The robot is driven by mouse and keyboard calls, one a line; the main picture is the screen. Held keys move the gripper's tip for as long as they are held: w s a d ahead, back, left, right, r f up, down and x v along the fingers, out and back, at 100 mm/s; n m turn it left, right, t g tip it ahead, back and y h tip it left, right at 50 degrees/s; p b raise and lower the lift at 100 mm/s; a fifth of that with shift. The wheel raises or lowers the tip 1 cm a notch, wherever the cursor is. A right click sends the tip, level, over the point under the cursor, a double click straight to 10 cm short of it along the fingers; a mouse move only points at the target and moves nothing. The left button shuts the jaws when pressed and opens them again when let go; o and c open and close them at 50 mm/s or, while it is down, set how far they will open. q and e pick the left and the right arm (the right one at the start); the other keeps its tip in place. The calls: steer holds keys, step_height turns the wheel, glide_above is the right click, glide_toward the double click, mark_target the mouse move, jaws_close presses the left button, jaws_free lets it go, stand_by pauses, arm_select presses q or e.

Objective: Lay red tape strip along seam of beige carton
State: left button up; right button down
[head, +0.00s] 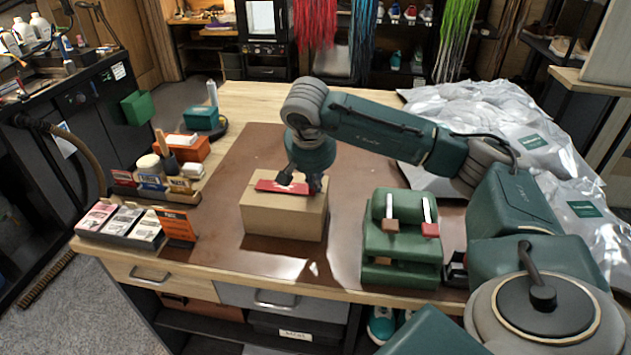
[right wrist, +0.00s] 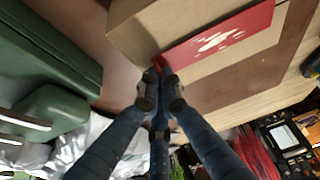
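The beige carton (head: 285,218) stands closed on the brown mat at the middle of the table. The red tape strip (head: 280,187) with white print lies across the carton's top in the head view. In the right wrist view the strip (right wrist: 222,42) lies against the carton (right wrist: 135,30), and its near end reaches my fingertips. My right gripper (head: 302,182) is over the carton top at the strip's right end. In the right wrist view its fingertips (right wrist: 160,80) are close together on that end. The seam under the strip is hidden. My left gripper is out of view.
A green holder (head: 402,240) with two tool handles stands right of the carton. Small boxes in a tray (head: 122,225) and an orange bin (head: 182,150) are at the left. Silvery bags (head: 490,110) fill the right. The brown mat (head: 262,145) is bare behind the carton.

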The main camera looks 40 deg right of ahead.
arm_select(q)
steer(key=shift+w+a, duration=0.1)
arm_select(e)
steer(key=shift+f, duration=0.1)
stand_by(0.7)
steer(key=c, duration=1.9)
jaws_free()
steer(key=shift+o, duration=0.2)
steer(key=shift+a, duration=0.1)
steer(key=v, duration=1.2)
